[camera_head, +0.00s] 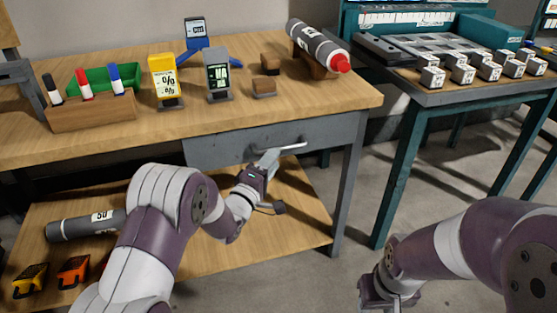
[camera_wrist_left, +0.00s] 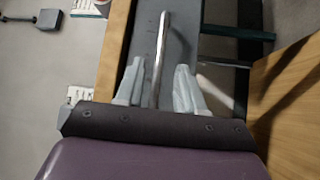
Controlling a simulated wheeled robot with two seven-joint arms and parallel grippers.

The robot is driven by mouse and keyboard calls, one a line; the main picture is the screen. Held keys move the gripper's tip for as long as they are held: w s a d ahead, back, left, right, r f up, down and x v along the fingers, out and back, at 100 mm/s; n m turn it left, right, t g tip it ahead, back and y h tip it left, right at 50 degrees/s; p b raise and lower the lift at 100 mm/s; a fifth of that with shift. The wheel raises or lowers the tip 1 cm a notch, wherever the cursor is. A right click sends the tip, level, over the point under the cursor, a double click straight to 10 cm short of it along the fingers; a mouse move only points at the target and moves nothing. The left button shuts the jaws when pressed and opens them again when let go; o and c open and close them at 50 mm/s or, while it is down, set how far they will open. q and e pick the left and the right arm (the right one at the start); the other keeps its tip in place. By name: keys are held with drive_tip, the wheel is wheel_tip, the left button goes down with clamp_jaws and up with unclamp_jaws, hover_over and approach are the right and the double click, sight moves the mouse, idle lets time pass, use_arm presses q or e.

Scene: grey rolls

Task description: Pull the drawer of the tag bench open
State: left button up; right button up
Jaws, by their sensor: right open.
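The tag bench (camera_head: 215,115) has a wooden top with a grey drawer (camera_head: 225,150) under its front edge. The drawer front looks about level with the bench edge. A metal bar handle (camera_head: 291,147) is on the drawer front, and it also shows in the left wrist view (camera_wrist_left: 161,45). My left gripper (camera_head: 268,160) is at the handle. In the left wrist view its two fingers (camera_wrist_left: 158,85) stand apart, one on each side of the bar, with gaps showing. My right gripper (camera_head: 388,300) is low at the bottom edge, partly cut off, away from the bench.
On the bench stand a wooden marker holder (camera_head: 92,110), a yellow device (camera_head: 165,80), a grey device (camera_head: 218,75) and a grey roll (camera_head: 318,45) with a red end. Another roll (camera_head: 75,228) lies on the lower shelf (camera_head: 285,225). A teal table (camera_head: 405,130) stands at the right.

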use_arm(q)
drive_tip(key=b+x, duration=0.1)
drive_tip(key=x, duration=0.3)
drive_tip(key=shift+w+d, duration=0.1)
drive_tip(key=shift+w, duration=0.1)
clamp_jaws()
use_arm(e)
drive_tip(key=shift+f, duration=0.65)
